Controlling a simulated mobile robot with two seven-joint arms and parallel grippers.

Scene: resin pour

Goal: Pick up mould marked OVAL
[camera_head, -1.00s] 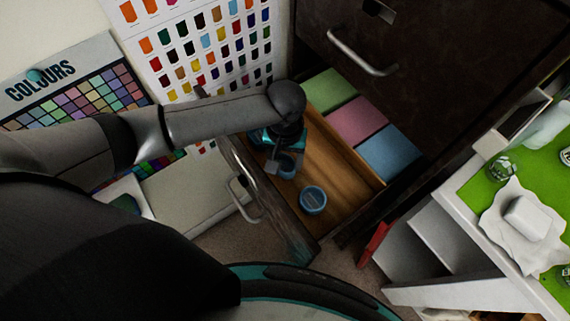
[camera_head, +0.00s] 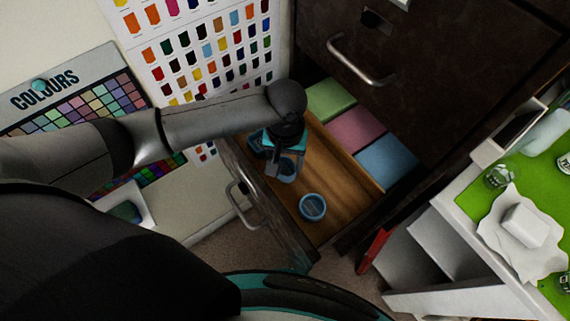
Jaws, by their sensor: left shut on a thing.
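My left gripper (camera_head: 280,166) hangs over the open wooden drawer (camera_head: 338,166), pointing down into it. It is shut on a small blue round mould (camera_head: 287,167), partly hidden by the fingers. A second blue round mould (camera_head: 312,207) lies in the drawer's front corner, apart from the gripper. Any marking on either mould is too small to read, so I cannot tell which is OVAL. My right gripper is not in view.
A closed dark drawer front with a handle (camera_head: 356,62) is above. A green-topped table (camera_head: 471,186) with glasses and a white cloth stands at right.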

